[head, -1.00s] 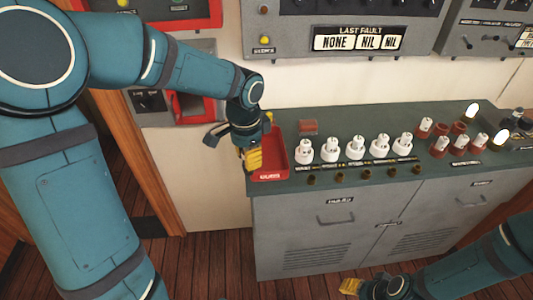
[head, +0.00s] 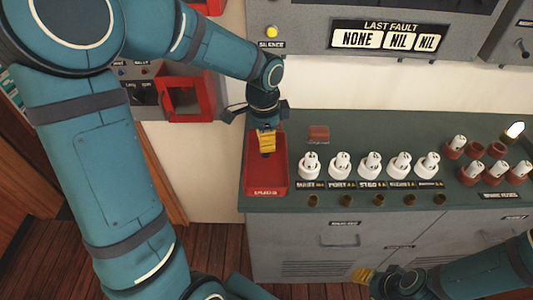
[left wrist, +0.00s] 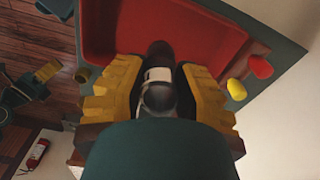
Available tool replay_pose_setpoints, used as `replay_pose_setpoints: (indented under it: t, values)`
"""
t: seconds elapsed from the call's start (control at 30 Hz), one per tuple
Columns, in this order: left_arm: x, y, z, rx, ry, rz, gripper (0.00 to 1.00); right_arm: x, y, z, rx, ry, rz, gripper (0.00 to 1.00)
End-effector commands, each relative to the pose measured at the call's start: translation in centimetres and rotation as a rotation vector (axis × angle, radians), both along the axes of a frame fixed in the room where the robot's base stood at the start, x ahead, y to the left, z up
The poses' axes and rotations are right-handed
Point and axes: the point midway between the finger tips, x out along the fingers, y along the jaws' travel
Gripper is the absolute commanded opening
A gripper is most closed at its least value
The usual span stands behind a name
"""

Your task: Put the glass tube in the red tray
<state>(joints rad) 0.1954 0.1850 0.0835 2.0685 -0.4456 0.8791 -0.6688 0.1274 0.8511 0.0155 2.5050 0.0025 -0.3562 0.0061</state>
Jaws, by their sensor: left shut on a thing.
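The red tray (head: 280,180) lies at the left end of the grey-green console top. My left gripper (head: 267,145) is above the back half of the tray, pointing down. In the left wrist view its yellow fingers are shut on the glass tube (left wrist: 158,78), a dark tube with a pale band. The tube lies between the fingers with the red tray (left wrist: 200,45) beyond it. In the head view the tube is mostly hidden by the fingers. My right gripper (head: 363,275) is low in front of the cabinet, away from the tray; its finger gap is unclear.
Several white fuse holders (head: 340,165) stand in a row right of the tray. A small red block (head: 318,133) sits behind them. Red sockets (head: 476,150) with white fuses are at the right. A red-framed box (head: 188,98) hangs on the wall at left.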

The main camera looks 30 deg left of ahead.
Motion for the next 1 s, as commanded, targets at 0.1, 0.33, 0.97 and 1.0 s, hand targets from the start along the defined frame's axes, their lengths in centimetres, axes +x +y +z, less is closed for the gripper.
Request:
replay_pose_setpoints:
  t: [0.1,0.33,0.97,1.0]
  values:
    - [0.0,0.0,-1.4,-0.001,0.004,0.000,0.00,-0.1,0.0,-0.4,0.000,0.002,0.002,0.48]
    - [0.0,0.0,-4.7,0.000,0.001,0.000,0.00,-0.3,0.1,-1.2,0.002,0.007,0.006,0.48]
    - [0.0,0.0,-5.3,0.000,0.000,0.000,0.54,-0.4,0.1,-1.3,0.002,0.010,0.008,0.48]
    - [0.0,0.0,-5.3,0.000,0.000,0.000,0.54,-0.4,0.1,-1.3,0.002,0.010,0.008,0.48]
